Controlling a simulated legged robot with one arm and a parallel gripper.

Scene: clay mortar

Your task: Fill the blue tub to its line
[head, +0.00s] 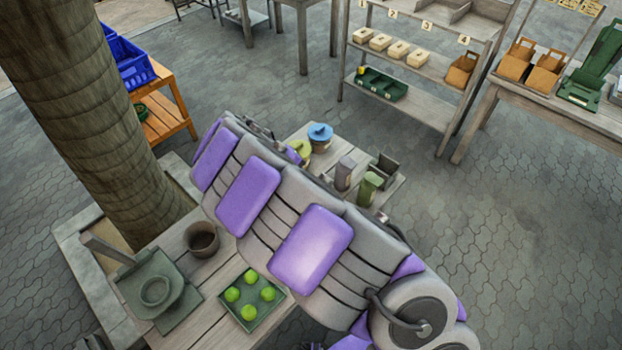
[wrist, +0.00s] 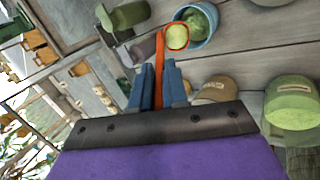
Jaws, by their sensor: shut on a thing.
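In the wrist view the blue tub (wrist: 210,40) stands on the grey plank table, with green stuff inside. Its line cannot be made out. My gripper (wrist: 158,70) is shut on the orange handle of a scoop (wrist: 159,82), between two blue fingers. The scoop's bowl (wrist: 177,37) holds pale green stuff and overlaps the tub's near left rim in the picture. I cannot tell whether it is over the tub or beside it. In the head view my own arm hides the gripper, and I cannot pick out the open tub.
A tan jar (wrist: 215,90) and a green-lidded jar (wrist: 290,102) stand close right of the gripper. A grey container (head: 344,173) and a green container (head: 369,187) stand beyond my arm. A brown pot (head: 202,239) and a green tray (head: 251,299) with lime-green balls are on the near table.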

